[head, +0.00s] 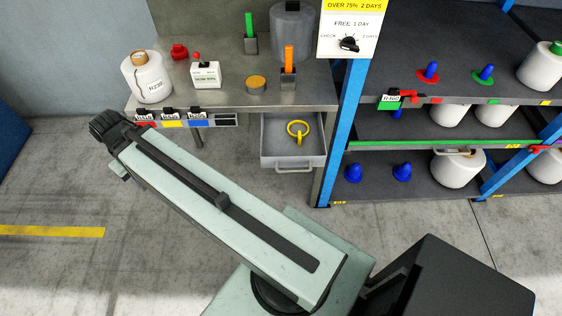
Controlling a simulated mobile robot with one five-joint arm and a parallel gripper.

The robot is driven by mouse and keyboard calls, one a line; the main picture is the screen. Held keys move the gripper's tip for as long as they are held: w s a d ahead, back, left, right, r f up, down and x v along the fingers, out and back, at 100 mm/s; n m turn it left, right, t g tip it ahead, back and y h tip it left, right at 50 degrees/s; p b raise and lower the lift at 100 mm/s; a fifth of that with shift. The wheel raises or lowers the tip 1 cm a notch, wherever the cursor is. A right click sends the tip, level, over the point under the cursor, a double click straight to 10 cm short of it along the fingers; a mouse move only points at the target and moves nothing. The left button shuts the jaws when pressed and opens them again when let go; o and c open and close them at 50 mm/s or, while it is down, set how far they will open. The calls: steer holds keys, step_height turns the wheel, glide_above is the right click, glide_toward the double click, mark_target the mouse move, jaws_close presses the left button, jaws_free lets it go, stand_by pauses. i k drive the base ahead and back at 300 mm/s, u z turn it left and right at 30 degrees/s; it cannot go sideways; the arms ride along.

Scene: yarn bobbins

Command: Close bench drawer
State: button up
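The bench drawer (293,162) is pulled out from under the right side of the metal bench (222,106). It is a grey open-topped box with a handle on its front. A yellow ring-shaped object (298,130) lies inside it. My arm reaches from the bottom of the head view up to the left. Its far dark end is left of the drawer, near the bench's front left corner, apart from the drawer. The gripper fingers do not show clearly.
A blue-framed rack (346,118) with bobbins and blue cones stands right of the drawer, close to it. A white bobbin (147,76), a switch box (205,74) and holders stand on the bench. Clear floor (50,180) lies at left, with a yellow line.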

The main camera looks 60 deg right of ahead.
mark_target(279, 149)
steer(key=z, duration=3.55)
steer(key=k, duration=1.4)
steer(key=u, duration=1.95)
steer(key=i, duration=0.55)
